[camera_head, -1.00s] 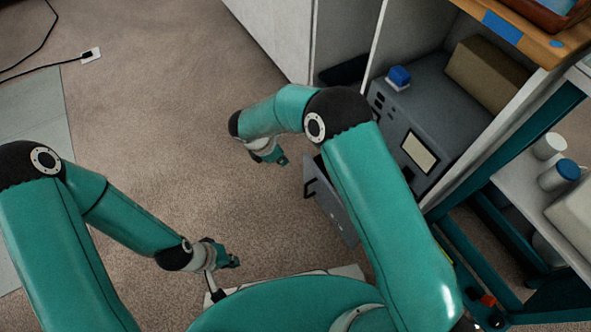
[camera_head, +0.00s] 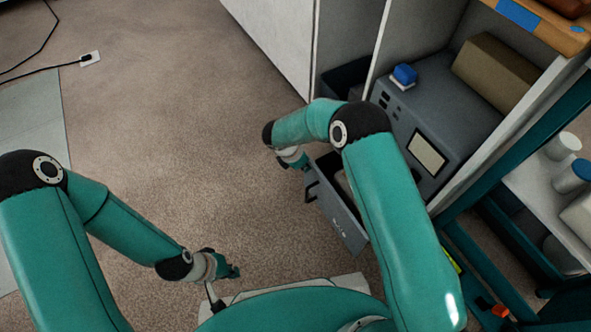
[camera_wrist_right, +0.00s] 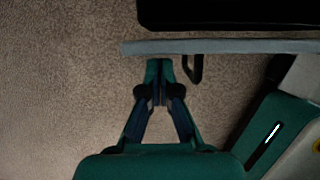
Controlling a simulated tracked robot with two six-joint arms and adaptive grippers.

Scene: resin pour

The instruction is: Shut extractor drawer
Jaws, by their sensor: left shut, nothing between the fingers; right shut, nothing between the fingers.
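The extractor (camera_head: 440,110) is a grey box with a pale panel inside the open shelf bay at the right in the head view. Its drawer (camera_head: 340,215) stands pulled out, with a black handle (camera_head: 311,187) on the front. My right gripper (camera_head: 300,165) is shut and empty at the far end of the drawer front, close to the handle. In the right wrist view the gripper (camera_wrist_right: 160,72) is just below the grey drawer front (camera_wrist_right: 230,46), left of the handle (camera_wrist_right: 194,70); contact cannot be told. My left gripper (camera_head: 234,271) is shut and empty, low over the floor.
A blue-capped item (camera_head: 404,75) sits on the extractor, with a brown box (camera_head: 495,70) behind it. A white cabinet side (camera_head: 275,40) stands beyond. White containers stand on a side shelf (camera_head: 535,195). The carpet (camera_head: 180,130) left of the drawer is clear.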

